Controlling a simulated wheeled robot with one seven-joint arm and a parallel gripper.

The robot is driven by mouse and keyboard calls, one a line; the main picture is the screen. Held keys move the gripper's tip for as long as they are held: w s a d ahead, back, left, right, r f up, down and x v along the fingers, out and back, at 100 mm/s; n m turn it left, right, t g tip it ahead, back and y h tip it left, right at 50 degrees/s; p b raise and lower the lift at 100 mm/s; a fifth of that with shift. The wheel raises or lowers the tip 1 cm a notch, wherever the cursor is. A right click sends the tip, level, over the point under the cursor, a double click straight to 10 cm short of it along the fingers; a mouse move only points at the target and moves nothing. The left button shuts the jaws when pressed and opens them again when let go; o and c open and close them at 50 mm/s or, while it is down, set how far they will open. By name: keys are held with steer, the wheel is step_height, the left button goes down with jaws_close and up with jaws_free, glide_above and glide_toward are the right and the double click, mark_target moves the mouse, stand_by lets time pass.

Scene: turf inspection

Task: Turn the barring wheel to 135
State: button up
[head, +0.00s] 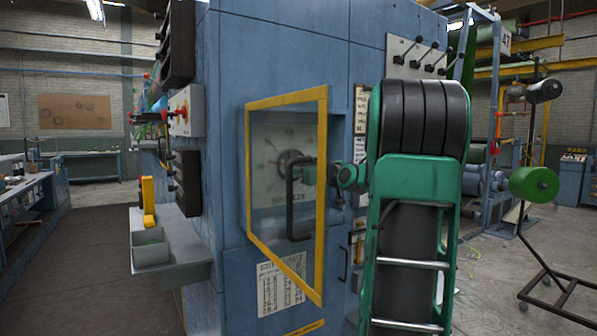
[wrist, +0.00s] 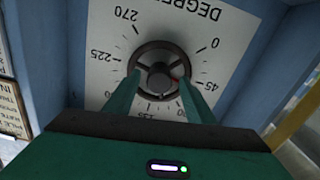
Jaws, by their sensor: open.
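The barring wheel (wrist: 160,58) is a dark round handwheel with spokes on a white dial plate (wrist: 105,72), marked in degrees and upside down in the wrist view. A small red mark shows on the wheel's side towards the 45. My gripper (wrist: 160,88) is open, its two green fingers reaching to either side of the wheel's lower part. I cannot tell whether they touch it. The fingers and palm hide part of the 135 and the lower dial. In the head view the wheel (head: 289,160) shows through the clear door, with my gripper (head: 322,174) beside it.
The yellow-framed door (head: 322,230) of the blue cabinet (head: 225,150) stands open, with a black handle (head: 291,210). A grey shelf with a bin (head: 150,252) juts out at left. Levers (head: 418,55) sit above right. Floor (head: 80,270) is clear at left.

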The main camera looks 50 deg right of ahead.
steer(key=c, duration=1.1)
steer(key=shift+m, duration=0.3)
steer(key=shift+f+m, duration=0.15)
steer(key=shift+m, duration=7.45)
